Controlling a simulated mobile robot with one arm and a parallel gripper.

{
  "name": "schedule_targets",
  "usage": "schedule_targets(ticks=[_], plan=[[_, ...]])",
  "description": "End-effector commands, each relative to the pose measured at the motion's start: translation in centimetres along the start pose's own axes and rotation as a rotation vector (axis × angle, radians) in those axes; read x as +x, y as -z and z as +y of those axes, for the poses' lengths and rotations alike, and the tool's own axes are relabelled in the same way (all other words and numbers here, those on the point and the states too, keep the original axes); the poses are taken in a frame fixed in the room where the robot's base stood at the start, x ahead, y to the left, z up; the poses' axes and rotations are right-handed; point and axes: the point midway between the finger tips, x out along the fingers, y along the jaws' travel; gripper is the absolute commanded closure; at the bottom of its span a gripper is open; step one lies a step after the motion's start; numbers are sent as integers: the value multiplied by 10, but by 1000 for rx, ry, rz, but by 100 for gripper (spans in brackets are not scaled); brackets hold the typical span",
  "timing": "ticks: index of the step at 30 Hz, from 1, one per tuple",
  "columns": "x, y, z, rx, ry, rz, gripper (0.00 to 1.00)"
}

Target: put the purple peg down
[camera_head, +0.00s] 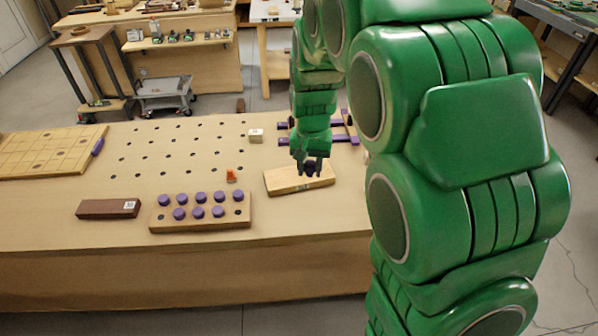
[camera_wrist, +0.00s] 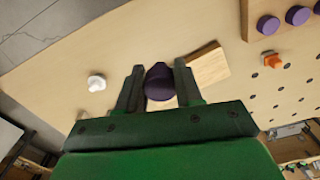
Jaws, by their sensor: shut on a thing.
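My gripper (camera_head: 313,166) is shut on the purple peg (camera_wrist: 159,83), which sits between the two fingers in the wrist view. In the head view the peg is mostly hidden by the fingers. The gripper and peg are over a light wooden block (camera_head: 285,184) on the bench, which also shows past the fingers in the wrist view (camera_wrist: 210,66). I cannot tell whether the peg touches the block. A wooden rack (camera_head: 200,226) with several purple pegs stands to the left of the gripper.
A small orange piece (camera_head: 231,176) lies between rack and block. A dark brown block (camera_head: 108,208) lies left of the rack. A pale cube (camera_head: 255,135) and purple bars (camera_head: 340,139) lie farther back. A white piece (camera_wrist: 96,82) shows in the wrist view. The bench (camera_head: 60,230) has free room.

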Motion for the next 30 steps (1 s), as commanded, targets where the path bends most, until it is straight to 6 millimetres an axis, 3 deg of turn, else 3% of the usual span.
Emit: schedule_targets(ticks=[22, 30], plan=[[38, 81, -25, 2, -1, -2, 94], [67, 102, -32, 2, -2, -4, 94]])
